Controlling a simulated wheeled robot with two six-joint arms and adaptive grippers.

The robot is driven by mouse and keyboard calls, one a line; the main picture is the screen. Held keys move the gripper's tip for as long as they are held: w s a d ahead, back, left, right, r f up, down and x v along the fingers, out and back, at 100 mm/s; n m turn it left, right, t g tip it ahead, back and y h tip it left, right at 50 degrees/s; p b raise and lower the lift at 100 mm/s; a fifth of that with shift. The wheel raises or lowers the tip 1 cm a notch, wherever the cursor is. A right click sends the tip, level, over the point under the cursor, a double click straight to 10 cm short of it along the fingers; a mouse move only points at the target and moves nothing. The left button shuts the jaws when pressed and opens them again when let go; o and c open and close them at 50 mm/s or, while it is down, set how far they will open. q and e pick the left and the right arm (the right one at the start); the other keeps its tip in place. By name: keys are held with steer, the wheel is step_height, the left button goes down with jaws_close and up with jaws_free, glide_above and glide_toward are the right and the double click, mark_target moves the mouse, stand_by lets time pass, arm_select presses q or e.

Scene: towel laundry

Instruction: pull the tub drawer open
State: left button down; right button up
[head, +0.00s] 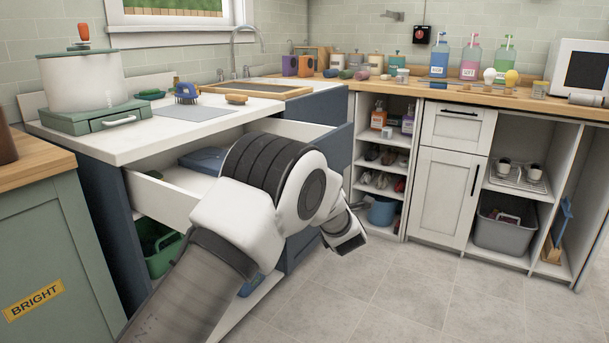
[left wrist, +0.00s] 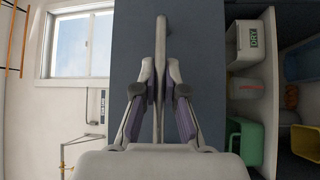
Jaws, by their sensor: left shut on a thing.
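In the left wrist view my left gripper (left wrist: 160,75) is shut on a pale bar handle (left wrist: 160,42) that stands off a dark blue front panel (left wrist: 203,55). In the head view an upper drawer with white walls (head: 160,196) stands out from under the white counter, with a flat blue thing (head: 203,160) inside. My left arm covers much of its front, and the grip on the handle is hidden there. A green tub (head: 158,245) sits in the space below; a green tub (left wrist: 246,140) and a white tub marked DRY (left wrist: 246,45) show in the left wrist view.
A white pot (head: 82,82) stands on a small green drawer box on the counter. A green cabinet (head: 40,240) marked BRIGHT is at the near left. Open shelves (head: 383,180) line the right. The grey tiled floor (head: 430,300) is clear.

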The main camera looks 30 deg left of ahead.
arm_select(q)
steer(key=d, duration=0.6)
steer(key=shift+s+p, duration=0.25)
steer(key=shift+p, duration=0.1)
steer(key=shift+d+f, duration=0.1)
steer(key=c, duration=1.2)
jaws_free()
